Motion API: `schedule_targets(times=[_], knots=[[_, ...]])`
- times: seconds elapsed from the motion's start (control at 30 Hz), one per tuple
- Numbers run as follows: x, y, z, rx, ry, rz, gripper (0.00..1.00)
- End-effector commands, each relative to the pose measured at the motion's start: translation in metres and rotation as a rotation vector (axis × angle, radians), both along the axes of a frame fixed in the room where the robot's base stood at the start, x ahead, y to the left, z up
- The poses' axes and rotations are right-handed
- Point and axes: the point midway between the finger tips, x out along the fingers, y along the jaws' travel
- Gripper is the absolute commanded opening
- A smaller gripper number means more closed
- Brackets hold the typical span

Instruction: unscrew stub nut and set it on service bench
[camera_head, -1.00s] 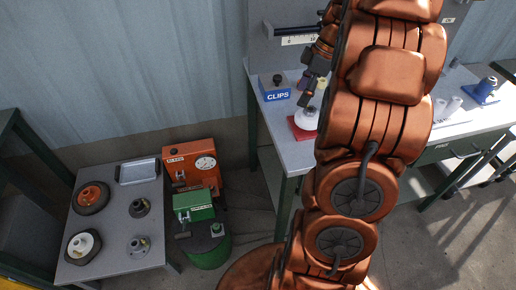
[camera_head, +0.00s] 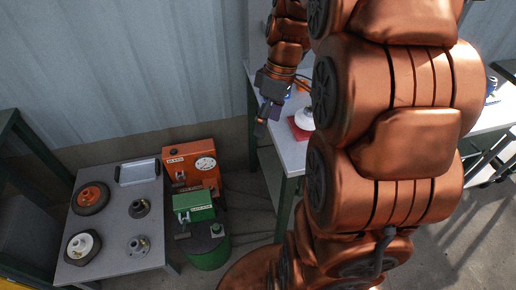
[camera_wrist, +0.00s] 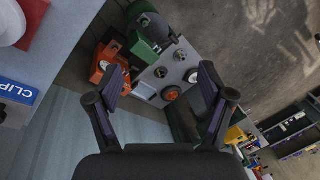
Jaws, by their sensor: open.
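My gripper (camera_head: 264,117) is open and empty. In the head view it hangs beside the left end of the long workbench (camera_head: 291,150), pointing down. In the wrist view its fingers (camera_wrist: 162,80) are spread wide, and the low grey table (camera_wrist: 152,81) shows far off between them. On that table (camera_head: 112,232) stand two grey flanged stub-like parts, a rear one (camera_head: 139,208) and a front one (camera_head: 138,246), each with small metal pieces at its centre. I cannot make out the stub nut at this size. No label shows which surface is the service bench.
The low table also bears an orange-hubbed wheel (camera_head: 91,197), a white-hubbed wheel (camera_head: 83,245) and a tray (camera_head: 138,172). An orange machine with a gauge (camera_head: 190,157) and a green machine (camera_head: 194,205) stand right of it. A blue CLIPS bin (camera_wrist: 14,92) is near my gripper.

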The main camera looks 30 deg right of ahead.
Motion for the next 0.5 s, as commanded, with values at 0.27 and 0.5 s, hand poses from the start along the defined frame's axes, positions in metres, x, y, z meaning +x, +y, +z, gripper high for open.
schedule_targets(times=[0.27,0.5], knots=[[-0.026,0.036,-0.002,-0.044,0.053,-0.083,0.81],[-0.046,0.056,-0.005,-0.078,0.088,-0.146,0.81]])
